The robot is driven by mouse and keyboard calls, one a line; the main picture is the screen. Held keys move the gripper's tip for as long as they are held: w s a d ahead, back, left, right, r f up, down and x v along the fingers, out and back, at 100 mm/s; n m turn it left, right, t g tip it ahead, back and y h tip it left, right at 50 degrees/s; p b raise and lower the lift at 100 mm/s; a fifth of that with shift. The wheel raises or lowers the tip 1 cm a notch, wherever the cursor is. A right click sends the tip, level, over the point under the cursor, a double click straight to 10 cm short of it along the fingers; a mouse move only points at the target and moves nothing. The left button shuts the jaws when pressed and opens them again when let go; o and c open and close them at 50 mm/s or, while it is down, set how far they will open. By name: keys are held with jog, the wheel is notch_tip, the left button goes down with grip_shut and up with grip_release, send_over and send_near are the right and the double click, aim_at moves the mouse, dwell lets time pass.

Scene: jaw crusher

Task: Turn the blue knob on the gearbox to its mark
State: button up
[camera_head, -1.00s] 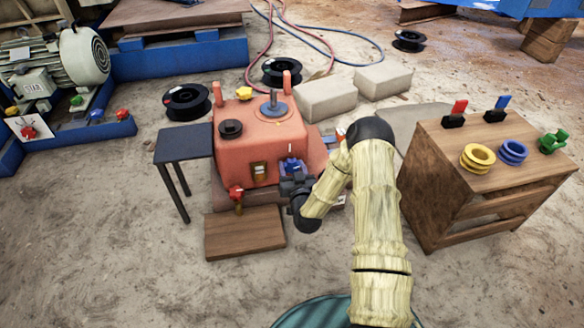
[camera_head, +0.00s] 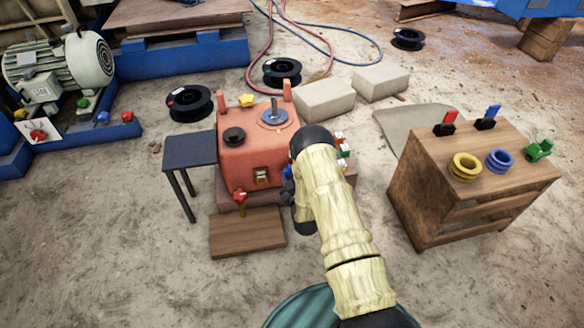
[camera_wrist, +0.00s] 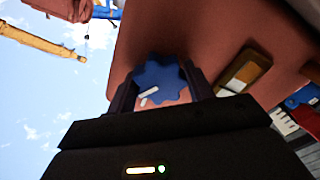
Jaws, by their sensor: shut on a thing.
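The red gearbox (camera_head: 243,160) stands left of centre in the head view. In the wrist view its red face (camera_wrist: 210,30) fills the upper part. The blue knob (camera_wrist: 162,78) is a lobed wheel with a white line on it, seen in the wrist view between my two fingers. My gripper (camera_wrist: 161,88) is shut on the knob, one finger on each side. In the head view my arm hides most of the gripper and the knob. I cannot make out the mark that the knob turns to.
A red valve handle (camera_head: 240,196) is left of my gripper, low on the gearbox. A dark side table (camera_head: 188,150) stands left, a wooden board (camera_head: 247,232) lies in front. A wooden cabinet (camera_head: 430,190) with coloured rings and switches stands right, with open ground between.

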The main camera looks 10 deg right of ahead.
jog(key=n+p, duration=0.1)
jog(key=n, duration=0.1)
jog(key=n+p, duration=0.1)
jog(key=shift+s+a+n+p, duration=0.1)
jog(key=shift+a+n+p, duration=0.1)
jog(key=shift+n+p, duration=0.15)
jog(key=shift+d+n+p, duration=0.1)
jog(key=shift+n+p, duration=0.65)
jog(key=shift+n, duration=0.8)
jog(key=shift+f, duration=0.15)
jog(key=o, duration=1)
